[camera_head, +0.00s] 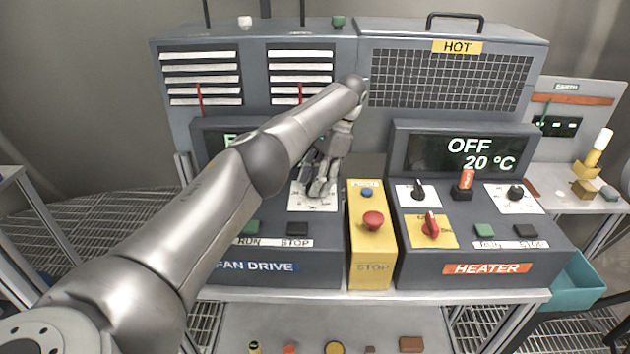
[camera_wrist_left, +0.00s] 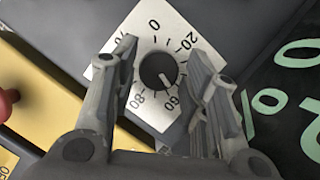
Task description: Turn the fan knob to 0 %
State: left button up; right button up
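The fan knob (camera_wrist_left: 158,71) is a round black dial on a white scale plate (camera_wrist_left: 150,28) marked 0, 20, 60 and 80; other marks are hidden. Its white pointer line points to the lower right, near 60. My left gripper (camera_wrist_left: 162,72) is open, with one finger on each side of the knob and visible gaps to it. In the head view my left gripper (camera_head: 322,190) is over the scale plate (camera_head: 312,205) on the fan drive panel and hides the knob. My right gripper is not in view.
The yellow stop box (camera_head: 370,265) with its red button (camera_head: 373,220) stands just right of my left gripper. The heater panel (camera_head: 410,260) with several controls is further right. My left arm covers most of the fan display (camera_head: 228,140). A teal bin (camera_head: 575,285) is at the right.

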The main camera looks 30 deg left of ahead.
pick_arm(q)
jog(key=shift+o, duration=0.9)
notch_tip(320, 180, up, 10)
dwell(0.3)
dwell(0.3)
